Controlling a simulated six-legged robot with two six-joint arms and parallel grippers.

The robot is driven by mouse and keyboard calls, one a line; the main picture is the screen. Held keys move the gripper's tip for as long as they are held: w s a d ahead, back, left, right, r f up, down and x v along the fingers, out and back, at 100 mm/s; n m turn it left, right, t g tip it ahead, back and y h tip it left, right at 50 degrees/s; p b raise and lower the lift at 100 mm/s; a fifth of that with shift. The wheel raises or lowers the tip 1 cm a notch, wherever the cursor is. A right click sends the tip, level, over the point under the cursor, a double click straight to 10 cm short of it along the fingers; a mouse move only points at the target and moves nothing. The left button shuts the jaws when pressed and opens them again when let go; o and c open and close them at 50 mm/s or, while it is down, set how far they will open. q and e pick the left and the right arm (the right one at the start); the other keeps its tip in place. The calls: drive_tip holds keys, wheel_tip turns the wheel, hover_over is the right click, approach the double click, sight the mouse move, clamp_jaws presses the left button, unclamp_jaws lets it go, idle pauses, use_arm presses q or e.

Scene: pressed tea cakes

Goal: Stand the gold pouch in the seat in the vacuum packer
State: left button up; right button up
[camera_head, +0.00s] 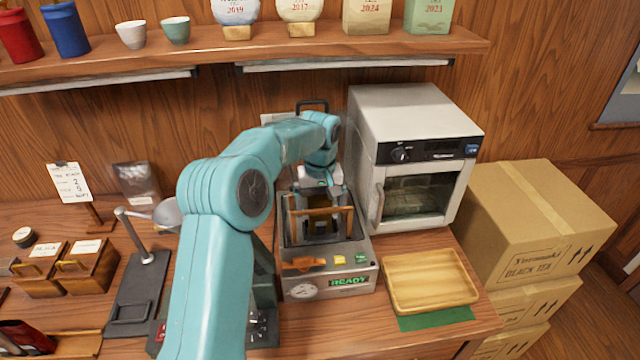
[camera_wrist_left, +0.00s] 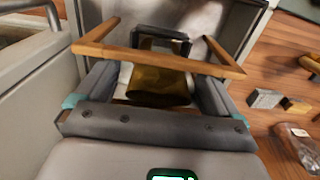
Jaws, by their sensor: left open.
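The vacuum packer (camera_head: 362,262) stands on the counter, with an orange lever and a green READY display on its front. My left gripper (camera_head: 321,226) reaches down into it from behind its wooden handle bar (camera_head: 318,210). In the left wrist view, the gold pouch (camera_wrist_left: 158,84) is between the spread fingers of this gripper (camera_wrist_left: 152,92), with gaps on both sides. The pouch looks upright, with a dark top edge. Its foot and the seat are hidden, so I cannot tell how it rests. My right gripper is not in view.
A white oven-like cabinet (camera_head: 415,115) stands close to the packer's right. An empty wooden tray (camera_head: 430,280) lies on a green mat at front right. A dark stand (camera_head: 140,285) and small wooden boxes (camera_head: 85,262) are at left. A shelf (camera_head: 330,42) runs above.

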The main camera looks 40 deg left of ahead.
use_arm(q)
wheel_tip(320, 180, up, 15)
drive_tip(key=p, duration=0.2)
drive_tip(key=shift+r, duration=0.2)
